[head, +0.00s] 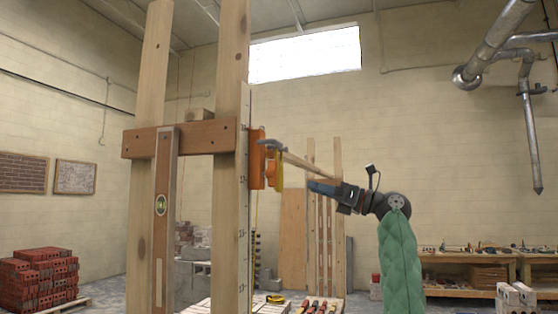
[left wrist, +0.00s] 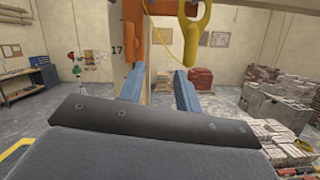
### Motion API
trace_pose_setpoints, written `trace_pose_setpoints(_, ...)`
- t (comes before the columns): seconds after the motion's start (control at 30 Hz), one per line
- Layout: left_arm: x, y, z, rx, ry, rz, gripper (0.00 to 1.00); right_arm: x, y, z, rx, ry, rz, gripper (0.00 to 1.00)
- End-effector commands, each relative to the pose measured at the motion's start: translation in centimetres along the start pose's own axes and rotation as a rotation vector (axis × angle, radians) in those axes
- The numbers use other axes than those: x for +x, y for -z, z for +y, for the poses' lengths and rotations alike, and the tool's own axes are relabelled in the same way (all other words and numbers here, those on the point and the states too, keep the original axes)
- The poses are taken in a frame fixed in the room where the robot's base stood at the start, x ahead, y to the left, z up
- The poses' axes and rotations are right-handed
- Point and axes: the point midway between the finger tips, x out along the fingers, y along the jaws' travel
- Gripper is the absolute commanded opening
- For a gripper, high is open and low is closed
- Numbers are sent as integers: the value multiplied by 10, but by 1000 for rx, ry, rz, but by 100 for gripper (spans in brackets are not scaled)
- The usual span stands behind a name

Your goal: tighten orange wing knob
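An orange bracket (head: 256,158) sits on the right-hand wooden post, beside the measuring strip. A smaller orange piece, apparently the wing knob (head: 271,178), shows on its right with a yellow piece (head: 280,174) beside it. My left gripper (head: 316,186) points at the knob from the right, with a gap between. Its blue fingers (left wrist: 159,88) are spread and empty. My right gripper is out of view.
A hammer (head: 300,160) shows just above my left gripper; its support is unclear. A wooden crosspiece (head: 205,137) joins two tall posts, with a spirit level (head: 163,225) on its front. Bricks (head: 40,277) stand at the left, a workbench (head: 465,260) at the right.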

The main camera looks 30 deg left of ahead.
Motion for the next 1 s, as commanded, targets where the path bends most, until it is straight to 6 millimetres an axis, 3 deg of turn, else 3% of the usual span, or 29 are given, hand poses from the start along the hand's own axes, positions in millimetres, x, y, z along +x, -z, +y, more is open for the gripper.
trace_pose_setpoints(0.03, 10, -15, 15, -43, 1, 58, 34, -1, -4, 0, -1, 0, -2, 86)
trace_pose_setpoints(0.1, 19, -26, 31, -92, 5, 133, 34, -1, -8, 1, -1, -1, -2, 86)
trace_pose_setpoints(0.3, 33, -43, 58, -174, 14, 265, 34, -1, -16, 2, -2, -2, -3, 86)
trace_pose_setpoints(0.53, 44, -46, 63, -191, 17, 295, 34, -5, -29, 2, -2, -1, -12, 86)
trace_pose_setpoints(0.7, 62, -42, 63, -190, 16, 294, 34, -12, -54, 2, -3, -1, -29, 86)
trace_pose_setpoints(1.0, 99, -31, 61, -189, 17, 293, 34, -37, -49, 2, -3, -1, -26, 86)
